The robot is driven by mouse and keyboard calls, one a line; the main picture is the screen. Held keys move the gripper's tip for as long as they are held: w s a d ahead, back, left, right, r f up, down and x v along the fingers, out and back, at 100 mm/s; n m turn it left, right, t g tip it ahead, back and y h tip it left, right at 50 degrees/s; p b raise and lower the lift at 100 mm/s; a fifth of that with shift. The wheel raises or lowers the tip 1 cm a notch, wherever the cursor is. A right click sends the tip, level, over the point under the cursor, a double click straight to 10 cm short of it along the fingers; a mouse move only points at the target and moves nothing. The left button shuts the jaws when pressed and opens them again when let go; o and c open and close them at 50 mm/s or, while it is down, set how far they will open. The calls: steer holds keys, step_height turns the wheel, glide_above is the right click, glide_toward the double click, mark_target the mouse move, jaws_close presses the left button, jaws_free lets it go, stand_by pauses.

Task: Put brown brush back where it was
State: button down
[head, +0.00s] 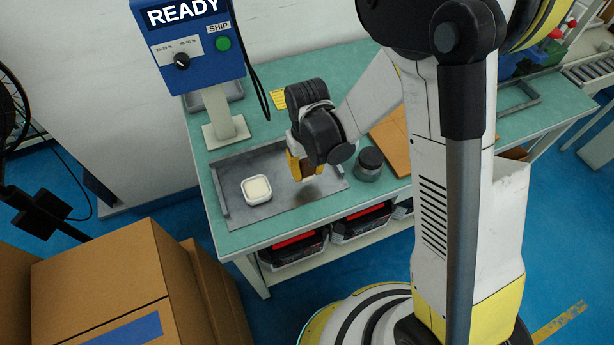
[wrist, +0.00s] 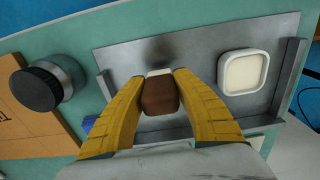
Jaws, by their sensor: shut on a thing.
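The brown brush (wrist: 159,95) is between the two yellow fingers of my gripper (wrist: 160,92), which is shut on it. In the wrist view its brown block shows with a pale strip at the far end. In the head view my gripper (head: 303,172) is above the right part of the grey metal tray (head: 285,205), with a little of the brush (head: 307,168) showing. A dark smudge (wrist: 155,50) marks the tray beyond the brush. Whether the brush touches the tray I cannot tell.
A white square dish (head: 257,190) sits in the tray's left part. A dark-lidded jar (head: 370,163) stands right of the tray, near a cardboard piece (head: 392,140). A blue control box (head: 190,45) rises behind. Bins (head: 360,222) sit below the green bench (head: 225,235).

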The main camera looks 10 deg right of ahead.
steer(key=shift+f+b, duration=0.3)
steer(key=shift+f, duration=0.95)
steer(key=shift+f, duration=0.2)
steer(key=c, duration=1.1)
jaws_free()
steer(key=shift+o, duration=0.2)
steer(key=shift+r, duration=0.15)
